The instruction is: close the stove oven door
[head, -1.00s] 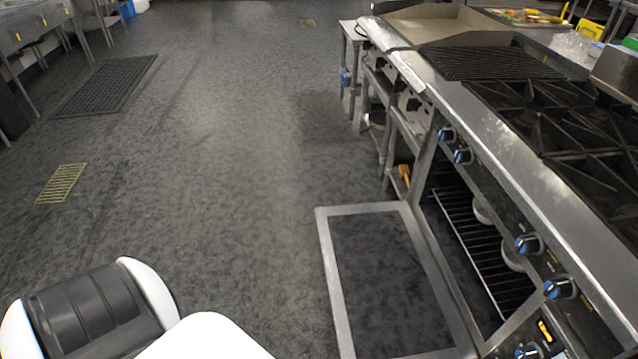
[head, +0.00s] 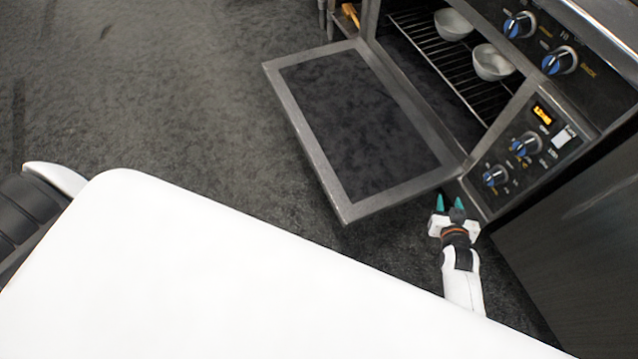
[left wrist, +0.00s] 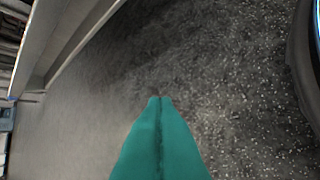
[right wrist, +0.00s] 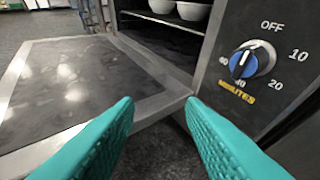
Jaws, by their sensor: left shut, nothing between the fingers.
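The oven door (head: 375,120) of the stove hangs open, folded down and roughly level, with a metal frame around a dark panel. It also shows in the right wrist view (right wrist: 60,88). The oven cavity (head: 425,45) is exposed, with a wire rack inside. My right gripper (head: 449,203) is open and empty, just beside the door's near corner at the hinge side, below the control panel. Its teal fingers show apart in the right wrist view (right wrist: 160,115). My left gripper (left wrist: 160,100) is shut and empty over the dark floor; the head view does not show it.
Two white bowls, one farther back (head: 453,24) and one nearer (head: 493,63), stand on the oven rack. The control panel (head: 525,150) with blue knobs is right of the cavity. Open floor (head: 190,90) lies left of the door.

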